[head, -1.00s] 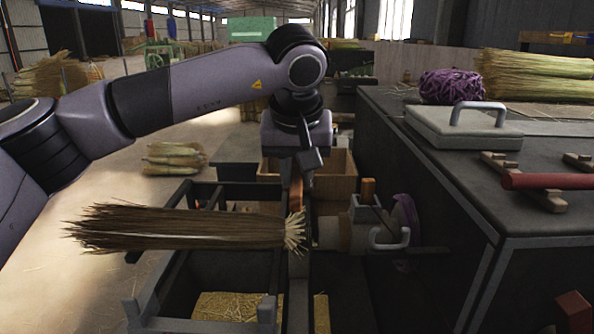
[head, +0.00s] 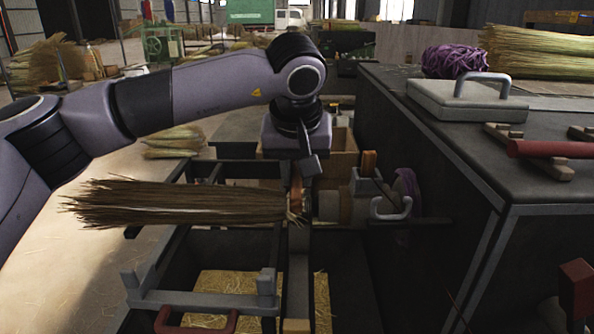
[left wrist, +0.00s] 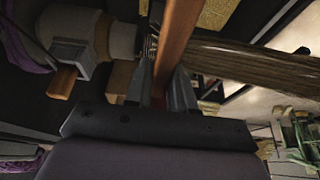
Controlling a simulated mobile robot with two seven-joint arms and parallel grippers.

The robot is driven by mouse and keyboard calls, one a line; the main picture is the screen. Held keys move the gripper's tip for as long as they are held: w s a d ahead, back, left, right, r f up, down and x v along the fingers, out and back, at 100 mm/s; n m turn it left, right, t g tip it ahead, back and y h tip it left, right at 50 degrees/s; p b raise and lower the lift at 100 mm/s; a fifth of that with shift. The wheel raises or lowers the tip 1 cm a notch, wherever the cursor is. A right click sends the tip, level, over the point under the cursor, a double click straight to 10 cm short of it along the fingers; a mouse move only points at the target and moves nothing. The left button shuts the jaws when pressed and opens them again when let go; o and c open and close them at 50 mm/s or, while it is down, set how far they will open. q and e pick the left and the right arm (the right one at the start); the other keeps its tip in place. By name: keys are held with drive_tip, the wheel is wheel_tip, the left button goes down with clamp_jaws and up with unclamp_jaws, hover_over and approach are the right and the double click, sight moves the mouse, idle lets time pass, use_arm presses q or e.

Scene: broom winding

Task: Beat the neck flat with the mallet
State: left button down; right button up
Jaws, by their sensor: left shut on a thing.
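The broom bundle (head: 180,204) lies level across the dark frame, its brush end to the left and its neck (head: 282,207) at the winding head (head: 330,206). My left gripper (head: 303,182) points down over the neck end. It is shut on a brown wooden bar, which looks like the mallet (head: 295,192). In the left wrist view the mallet (left wrist: 178,42) runs up between the fingers (left wrist: 163,90), beside the bundle (left wrist: 235,62). The mallet's head cannot be made out, and the gripper partly hides the neck end. My right gripper is out of view.
A bench (head: 440,150) at right bears a grey lidded box (head: 465,103), purple twine (head: 453,60), straw bundles (head: 540,55) and a red bar (head: 555,149). A straw-filled bin (head: 225,285) lies below the frame. A red handle (head: 195,326) shows at the bottom.

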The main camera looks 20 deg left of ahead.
use_arm(q)
wheel_tip(320, 180, up, 7)
drive_tip(key=p, duration=0.5)
drive_tip(key=shift+d+r, duration=0.1)
drive_tip(key=shift+d, duration=0.05)
drive_tip(key=shift+r, duration=0.45)
drive_tip(key=shift+f+b, duration=1.15)
drive_tip(key=shift+f, duration=0.3)
use_arm(e)
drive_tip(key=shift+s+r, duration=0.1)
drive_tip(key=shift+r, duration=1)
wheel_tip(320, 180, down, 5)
drive_tip(key=b, duration=0.5)
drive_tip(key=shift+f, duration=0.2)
use_arm(q)
wheel_tip(320, 180, down, 8)
drive_tip(key=shift+f, duration=0.1)
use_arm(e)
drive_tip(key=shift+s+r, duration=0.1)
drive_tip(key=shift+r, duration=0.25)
use_arm(q)
wheel_tip(320, 180, up, 3)
drive_tip(key=p, duration=0.3)
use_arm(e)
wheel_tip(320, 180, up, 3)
use_arm(q)
drive_tip(key=shift+f, duration=0.1)
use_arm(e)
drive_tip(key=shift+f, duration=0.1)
